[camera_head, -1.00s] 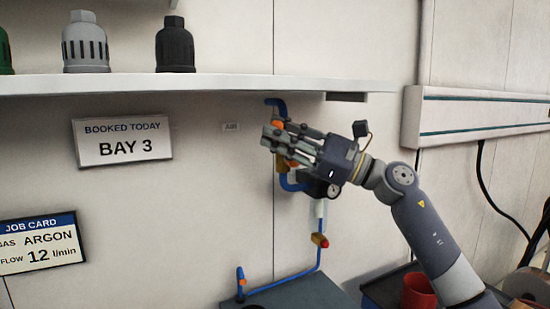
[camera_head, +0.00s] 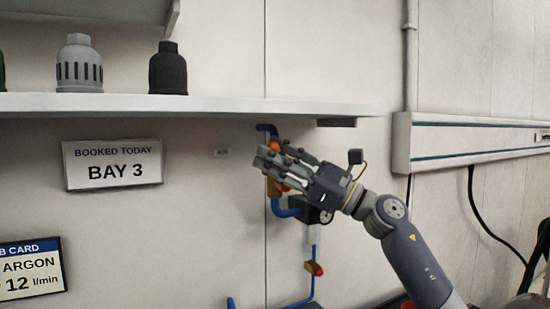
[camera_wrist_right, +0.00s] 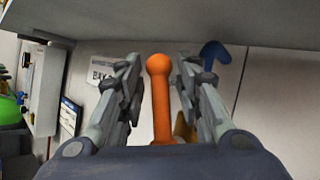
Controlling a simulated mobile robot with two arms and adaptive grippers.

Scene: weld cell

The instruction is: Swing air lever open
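The orange air lever (camera_wrist_right: 160,98) stands upright in the right wrist view, with a round knob at its top. My right gripper (camera_wrist_right: 158,75) is open, with one finger on each side of the lever and a visible gap to both. In the head view the right gripper (camera_head: 268,162) is at the blue air pipe (camera_head: 275,206) below the shelf. It hides most of the lever; small orange parts (camera_head: 280,187) show around the fingers. My left gripper is not in view.
A white shelf (camera_head: 190,104) with grey (camera_head: 80,70) and black (camera_head: 168,72) caps runs above the hand. A small AIR label (camera_head: 222,152) and a BAY 3 sign (camera_head: 112,164) are on the wall to the left.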

